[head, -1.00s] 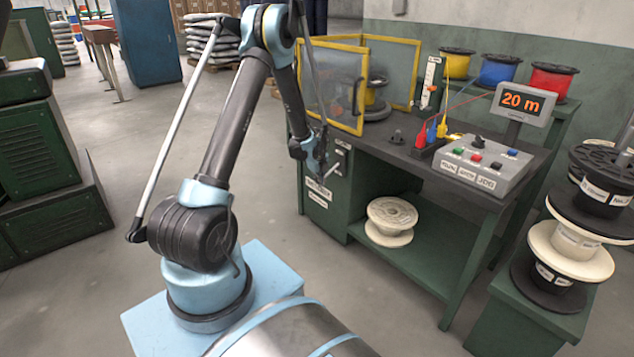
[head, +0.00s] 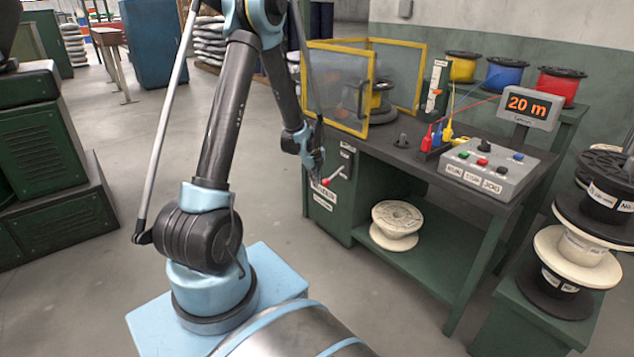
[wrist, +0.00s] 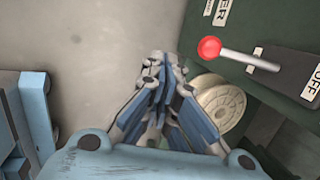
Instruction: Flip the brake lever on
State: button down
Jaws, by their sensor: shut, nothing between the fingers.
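The brake lever (head: 335,176) is a short metal rod with a red ball knob on the green front panel of the bench, under the tabletop. In the wrist view the lever (wrist: 248,60) juts left from a dark plate, its red knob (wrist: 210,47) toward the gripper; an OFF label (wrist: 314,86) is at the plate's lower right. My gripper (head: 318,181) is just left of the knob in the head view. In the wrist view my gripper (wrist: 162,66) is shut and empty, with a gap between its fingers and the knob. Whether they touch in depth is unclear.
A yellow-framed guard (head: 338,88) stands on the bench above the panel. A control box (head: 488,167) and a "20 m" display (head: 529,106) are to its right. A pale spool (head: 396,222) sits on the lower shelf (head: 440,240).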

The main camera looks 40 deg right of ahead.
jog(key=shift+s+a+r, duration=0.15)
jog(key=shift+a+r, duration=0.6)
jog(key=shift+a, duration=0.05)
jog(key=shift+s+a+r, duration=0.1)
jog(key=shift+a+r, duration=0.65)
jog(key=shift+a, duration=0.05)
jog(key=w+a+r+n, duration=0.2)
jog(key=a+r+n, duration=0.3)
jog(key=a, duration=0.5)
jog(key=w+a+r+n+y, duration=0.1)
jog(key=w+a+r+n, duration=0.2)
jog(key=a+r+n, duration=0.5)
jog(key=w+a+r+n, duration=0.2)
jog(key=a+n, duration=0.1)
jog(key=a, duration=0.9)
jog(key=s+a+r+n+y, duration=0.1)
jog(key=s+a+n, duration=0.2)
jog(key=a+n, duration=0.35)
jog(key=s+a+r+n, duration=0.1)
jog(key=s+a+n, duration=0.2)
jog(key=a, duration=0.6)
jog(key=s+a+f+n, duration=0.3)
jog(key=s+a+n, duration=0.6)
jog(key=s+n, duration=0.2)
jog(key=shift+a+y, duration=0.2)
jog(key=shift+y, duration=0.1)
